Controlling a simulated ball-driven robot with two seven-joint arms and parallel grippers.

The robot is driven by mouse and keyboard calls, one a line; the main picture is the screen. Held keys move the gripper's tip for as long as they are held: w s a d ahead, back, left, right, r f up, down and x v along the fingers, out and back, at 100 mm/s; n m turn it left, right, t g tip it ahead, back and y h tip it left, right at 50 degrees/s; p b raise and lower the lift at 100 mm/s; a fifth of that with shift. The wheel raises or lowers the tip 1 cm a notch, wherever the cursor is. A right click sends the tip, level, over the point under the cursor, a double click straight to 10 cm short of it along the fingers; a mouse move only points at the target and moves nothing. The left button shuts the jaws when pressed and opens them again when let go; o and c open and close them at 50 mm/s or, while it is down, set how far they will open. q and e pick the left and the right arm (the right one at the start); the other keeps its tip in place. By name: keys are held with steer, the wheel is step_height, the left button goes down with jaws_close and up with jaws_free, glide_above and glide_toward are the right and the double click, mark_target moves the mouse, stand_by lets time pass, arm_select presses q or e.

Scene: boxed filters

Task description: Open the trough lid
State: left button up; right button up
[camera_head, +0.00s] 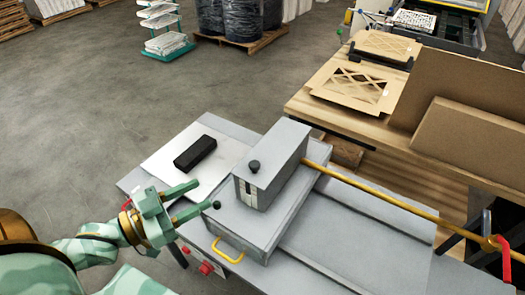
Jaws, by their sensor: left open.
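The trough seems to be the grey box-shaped unit (262,230) on the grey bench; I cannot tell for sure which panel is its lid. A yellow loop handle (228,250) is on its near side. A small dark knob (217,205) sits at its left edge. A taller grey housing (275,160) with a black knob (254,166) stands on top. My left gripper (204,194), pale green, is open and empty just left of the unit. Its lower fingertip appears close to the small dark knob; contact is unclear. My right gripper is not in view.
A black block (195,153) lies on a pale plate (165,160) behind my left gripper. A yellow rod (400,205) runs right from the housing. A wooden table (330,112) with cardboard pieces (352,85) stands behind right. Red buttons (206,268) are on the bench front.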

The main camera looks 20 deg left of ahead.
mark_target(250, 166)
arm_select(q)
steer(key=x, duration=1.4)
steer(key=shift+w+r+b, duration=0.25)
steer(key=shift+w+b, duration=0.05)
steer(key=shift+w, duration=0.15)
steer(key=shift+w+d, duration=0.25)
steer(key=shift+w, duration=0.05)
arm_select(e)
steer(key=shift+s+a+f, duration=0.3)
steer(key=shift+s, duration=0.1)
arm_select(q)
steer(key=shift+c, duration=0.3)
jaws_close()
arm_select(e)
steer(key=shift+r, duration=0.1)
